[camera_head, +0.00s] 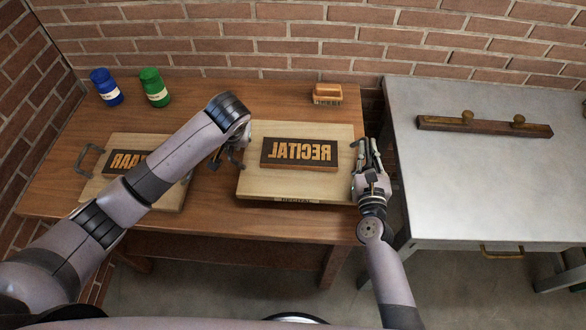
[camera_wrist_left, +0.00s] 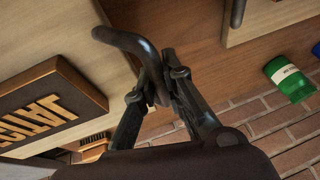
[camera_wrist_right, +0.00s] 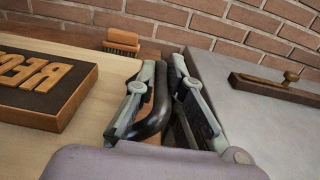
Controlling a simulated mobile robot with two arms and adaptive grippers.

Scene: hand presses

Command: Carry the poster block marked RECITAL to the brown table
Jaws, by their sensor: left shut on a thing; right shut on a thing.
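The RECITAL poster block (camera_head: 252,186) is a pale wooden board with a dark plate and raised mirrored orange letters. It is level over the right part of the brown table (camera_head: 210,226); I cannot tell if it touches the top. My left gripper (camera_head: 238,160) is shut on the block's left dark handle, which shows in the left wrist view (camera_wrist_left: 128,42). My right gripper (camera_head: 366,158) is shut on its right handle, seen in the right wrist view (camera_wrist_right: 157,112). My left forearm passes in front of part of the other block.
Another block with mirrored letters ending in AAR (camera_head: 128,162) lies left on the brown table. A blue jar (camera_head: 106,87), a green jar (camera_head: 155,87) and a brush (camera_head: 327,94) stand at the back. A grey table (camera_head: 480,190) with a knobbed bar (camera_head: 485,126) is at the right.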

